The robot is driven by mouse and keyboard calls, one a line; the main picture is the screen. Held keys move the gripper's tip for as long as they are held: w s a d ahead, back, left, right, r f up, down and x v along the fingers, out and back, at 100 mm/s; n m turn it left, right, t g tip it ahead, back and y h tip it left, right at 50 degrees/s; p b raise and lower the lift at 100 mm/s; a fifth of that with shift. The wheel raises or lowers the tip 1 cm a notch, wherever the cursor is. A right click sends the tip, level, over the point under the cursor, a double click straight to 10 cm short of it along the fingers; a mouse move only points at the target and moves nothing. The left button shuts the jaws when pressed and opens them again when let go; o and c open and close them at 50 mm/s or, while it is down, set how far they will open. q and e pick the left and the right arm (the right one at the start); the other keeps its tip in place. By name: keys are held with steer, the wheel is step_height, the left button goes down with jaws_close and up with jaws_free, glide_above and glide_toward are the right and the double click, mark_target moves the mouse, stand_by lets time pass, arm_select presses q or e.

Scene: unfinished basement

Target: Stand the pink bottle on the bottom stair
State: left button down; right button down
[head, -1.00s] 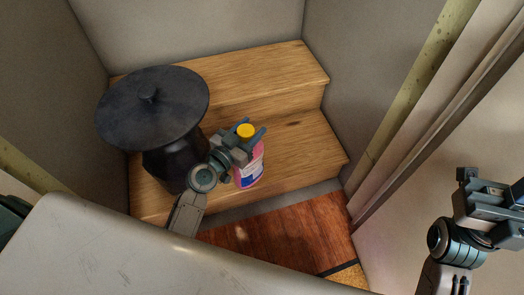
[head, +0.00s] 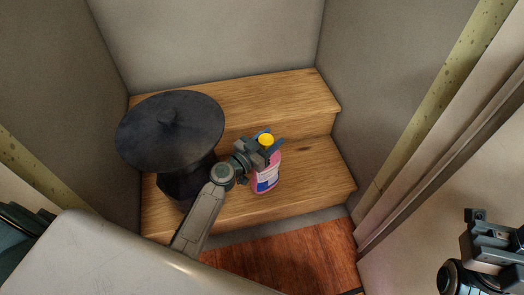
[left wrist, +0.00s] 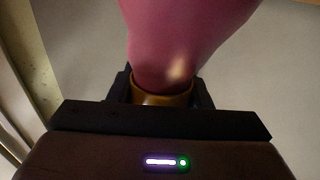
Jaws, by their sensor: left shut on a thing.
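The pink bottle (head: 267,178) has a yellow cap and a pale label. In the head view it is upright over the bottom stair (head: 315,165), a light wooden step. I cannot tell whether its base touches the wood. In the left wrist view the bottle's pink body (left wrist: 185,40) rises from between the fingers. My right gripper (head: 492,238) is at the right edge of the head view, away from the stairs; its jaws are unclear.
A large dark pot-like object with a wide round lid (head: 172,130) stands on the stairs left of the bottle. A higher wooden step (head: 270,95) lies behind. Grey walls (head: 375,80) enclose the stairs. The step right of the bottle is clear.

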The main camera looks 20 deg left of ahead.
arm_select(q)
steer(key=w+f+b, duration=0.1)
steer(key=w+f, duration=0.2)
steer(key=w, duration=0.3)
steer(key=shift+w+d+f, duration=0.2)
steer(key=shift+d+f, duration=0.2)
steer(key=shift+b, duration=0.3)
steer(key=shift+f, duration=0.2)
steer(key=c, duration=0.7)
jaws_free()
steer(key=shift+s, duration=0.1)
steer(key=shift+c, duration=0.2)
steer(key=b+v, duration=0.1)
steer(key=v, duration=1.1)
steer(key=shift+r, duration=0.1)
